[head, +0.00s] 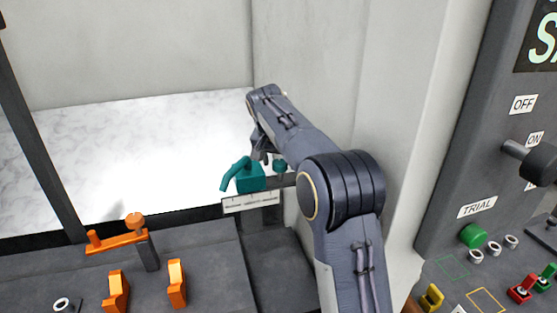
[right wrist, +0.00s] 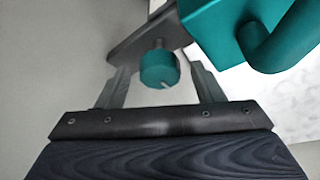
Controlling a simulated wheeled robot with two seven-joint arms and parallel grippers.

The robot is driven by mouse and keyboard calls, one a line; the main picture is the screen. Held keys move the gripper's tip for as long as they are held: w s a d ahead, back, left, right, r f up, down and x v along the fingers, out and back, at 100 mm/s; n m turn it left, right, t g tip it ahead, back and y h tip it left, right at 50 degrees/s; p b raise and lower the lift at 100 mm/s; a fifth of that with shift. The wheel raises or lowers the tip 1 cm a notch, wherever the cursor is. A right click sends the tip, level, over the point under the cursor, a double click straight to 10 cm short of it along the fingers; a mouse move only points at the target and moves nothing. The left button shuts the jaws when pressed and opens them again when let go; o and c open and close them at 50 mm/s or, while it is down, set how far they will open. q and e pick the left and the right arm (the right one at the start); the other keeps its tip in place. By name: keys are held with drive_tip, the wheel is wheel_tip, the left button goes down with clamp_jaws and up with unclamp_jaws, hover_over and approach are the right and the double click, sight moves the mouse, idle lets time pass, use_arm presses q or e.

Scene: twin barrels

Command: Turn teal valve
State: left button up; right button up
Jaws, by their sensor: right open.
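The teal valve has a box-shaped body with a bent spout (head: 245,178) and a round teal knob (head: 280,165) to its right, mounted on a dark bracket above a white ruled plate. In the right wrist view the knob (right wrist: 160,68) lies between the two fingers of my right gripper (right wrist: 160,80), with space on both sides. The fingers are open and do not appear to touch it. My left gripper is not in view.
An orange valve (head: 115,240) stands at the left, with orange levers (head: 176,283) in front of it. At the right is a dark panel (head: 480,140) with a lever and a green button (head: 473,236). A pale wall rises close behind my right arm.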

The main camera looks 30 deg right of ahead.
drive_tip(key=c, duration=1)
drive_tip(key=shift+r+m+h+p, duration=0.15)
drive_tip(key=shift+m+h+p, duration=0.15)
drive_tip(key=shift+m+p, duration=0.35)
drive_tip(key=shift+w+m+g, duration=0.15)
drive_tip(key=shift+m+g, duration=0.35)
drive_tip(key=shift+m, duration=0.35)
drive_tip(key=m+g, duration=0.1)
drive_tip(key=m, duration=0.3)
drive_tip(key=shift+w+g+h, duration=0.2)
drive_tip(key=shift+g+h, duration=0.1)
drive_tip(key=shift+g, duration=0.1)
drive_tip(key=shift+w+m+g, duration=0.1)
drive_tip(key=shift+m+g, duration=0.6)
drive_tip(key=shift+m, duration=1.6)
